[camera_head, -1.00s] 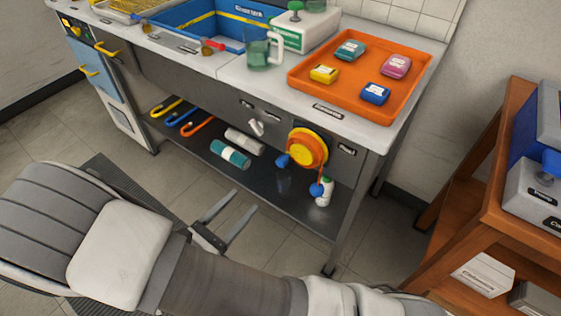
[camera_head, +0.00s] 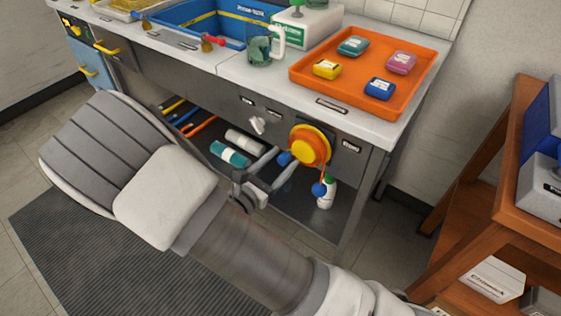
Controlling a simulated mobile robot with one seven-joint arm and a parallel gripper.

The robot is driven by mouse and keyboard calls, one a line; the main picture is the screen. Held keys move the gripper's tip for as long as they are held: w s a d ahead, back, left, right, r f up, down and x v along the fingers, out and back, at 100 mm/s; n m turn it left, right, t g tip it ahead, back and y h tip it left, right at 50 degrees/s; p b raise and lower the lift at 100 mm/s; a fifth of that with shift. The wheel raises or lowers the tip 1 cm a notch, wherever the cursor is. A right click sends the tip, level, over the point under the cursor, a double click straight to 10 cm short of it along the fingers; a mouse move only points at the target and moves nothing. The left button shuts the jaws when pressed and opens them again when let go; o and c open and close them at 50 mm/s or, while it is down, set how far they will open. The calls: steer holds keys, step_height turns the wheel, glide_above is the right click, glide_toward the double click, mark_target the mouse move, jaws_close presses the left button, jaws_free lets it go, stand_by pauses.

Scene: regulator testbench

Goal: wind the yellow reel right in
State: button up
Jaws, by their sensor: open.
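The yellow reel (camera_head: 309,146) is mounted on the grey front panel of the bench, with an orange rim and a dark blue plate behind it. A blue knob (camera_head: 284,159) sits at its lower left. An orange line hangs from its right side down to a blue ball (camera_head: 319,189). My gripper (camera_head: 282,163) is open, its two fingers pointing up and right at the blue knob. One finger ends close to the knob; I cannot tell whether they touch. My wrist and arm cover part of the lower shelf.
A white bottle (camera_head: 327,194) stands on the shelf below the reel. A white lever (camera_head: 257,125) sticks out of the panel to the left. Rolls lie on the shelf. An orange tray (camera_head: 424,88) with soaps is on the bench top. A wooden rack (camera_head: 470,190) stands right.

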steer(key=shift+c, duration=0.2)
jaws_close()
steer(key=shift+r+m, duration=0.1)
steer(key=shift+m, duration=0.2)
steer(key=shift+w+a+r+m, duration=0.1)
steer(key=shift+r+m, duration=0.1)
steer(key=shift+m, duration=0.4)
steer(key=shift+a+r+m, duration=0.1)
steer(key=shift+r+m, duration=0.1)
steer(key=shift+m, duration=0.4)
steer(key=shift+r+m, duration=0.25)
steer(key=shift+m, duration=0.45)
steer(key=shift+r+m, duration=0.2)
steer(key=shift+m, duration=0.5)
steer(key=shift+o, duration=0.2)
jaws_free()
